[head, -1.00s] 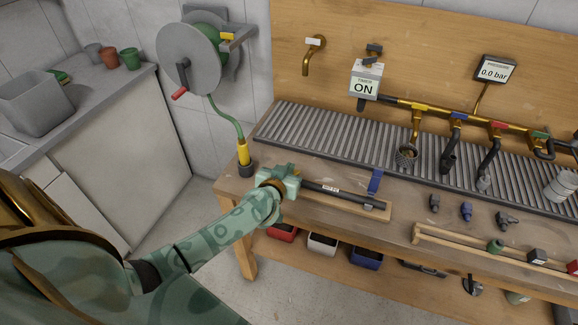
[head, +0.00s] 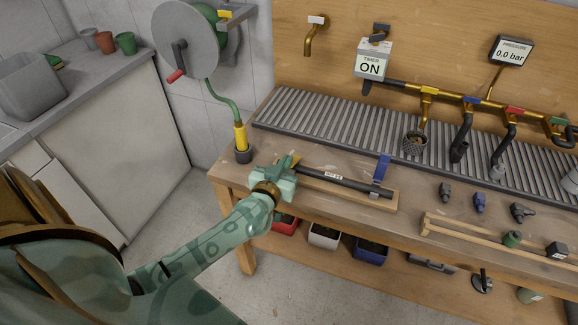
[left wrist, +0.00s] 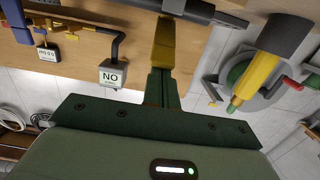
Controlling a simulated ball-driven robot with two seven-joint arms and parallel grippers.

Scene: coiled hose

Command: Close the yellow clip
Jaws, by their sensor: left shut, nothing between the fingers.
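The yellow clip (head: 287,160) shows as a small yellow piece just beyond my left gripper, near the left end of a black hose piece (head: 335,180). My gripper hides most of it. In the left wrist view a yellow piece, which looks like the clip's lever (left wrist: 163,45), lies straight ahead of the finger ends, below the dark hose (left wrist: 190,8). I cannot tell whether the fingers touch it. My left gripper (head: 279,178) is shut and empty; its dark green fingers (left wrist: 161,86) are together. My right gripper is out of view.
A blue clip (head: 382,170) stands up at the hose piece's right end, on a wooden board (head: 380,203). Fittings (head: 479,202) lie to the right.

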